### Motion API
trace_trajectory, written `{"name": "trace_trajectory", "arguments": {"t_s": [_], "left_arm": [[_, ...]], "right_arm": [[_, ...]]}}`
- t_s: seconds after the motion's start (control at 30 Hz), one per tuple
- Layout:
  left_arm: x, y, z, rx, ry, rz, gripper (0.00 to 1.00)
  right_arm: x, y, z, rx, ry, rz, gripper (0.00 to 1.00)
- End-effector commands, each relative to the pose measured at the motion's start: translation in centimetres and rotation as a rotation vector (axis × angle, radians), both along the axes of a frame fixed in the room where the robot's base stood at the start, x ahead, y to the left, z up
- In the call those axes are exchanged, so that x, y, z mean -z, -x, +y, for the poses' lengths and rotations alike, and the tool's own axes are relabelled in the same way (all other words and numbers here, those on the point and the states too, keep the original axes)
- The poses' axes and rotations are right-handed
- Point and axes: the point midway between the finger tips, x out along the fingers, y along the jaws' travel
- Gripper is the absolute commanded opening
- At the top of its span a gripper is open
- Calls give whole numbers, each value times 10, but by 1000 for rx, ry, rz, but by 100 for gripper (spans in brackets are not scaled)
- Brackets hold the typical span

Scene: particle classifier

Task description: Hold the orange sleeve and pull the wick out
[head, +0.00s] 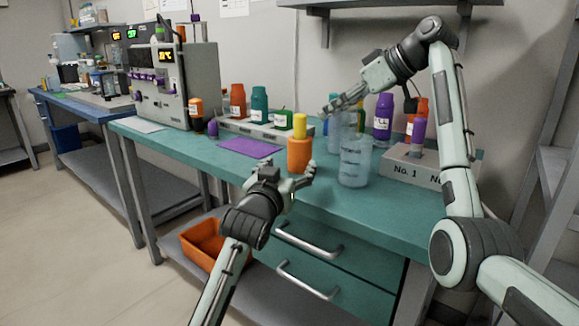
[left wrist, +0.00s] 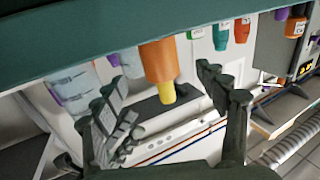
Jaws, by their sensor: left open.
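An orange sleeve (head: 299,156) stands upright near the front edge of the teal bench, with a yellow wick (head: 300,125) sticking out of its top. In the left wrist view, which is turned upside down, the orange sleeve (left wrist: 159,60) and yellow wick (left wrist: 167,93) show between the fingers. My left gripper (head: 297,182) is open and empty at the bench's front edge, close to the sleeve's lower part; I cannot tell whether it touches. My right gripper (head: 336,108) hangs above the bench to the right of the wick; whether its fingers are open is unclear.
A clear beaker (head: 355,163) stands right of the sleeve. A purple mat (head: 248,147) lies to its left. Several capped bottles, such as a teal one (head: 259,104), stand behind. A grey block (head: 408,168) labelled "No. 1" is at right. Drawer handles (head: 308,239) project below the bench.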

Motion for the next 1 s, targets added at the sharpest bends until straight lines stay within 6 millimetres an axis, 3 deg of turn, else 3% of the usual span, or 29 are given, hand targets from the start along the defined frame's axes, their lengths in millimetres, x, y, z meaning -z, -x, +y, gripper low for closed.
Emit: {"name": "trace_trajectory", "arguments": {"t_s": [0.6,0.97,1.0], "left_arm": [[-2,-74,-20,-2,-12,-15,73],[-1,-79,-21,-2,-11,-14,73],[-1,-79,-21,-2,-11,-14,70]], "right_arm": [[0,0,0,0,0,0,34],[0,0,0,0,0,0,34],[0,0,0,0,0,0,34]]}}
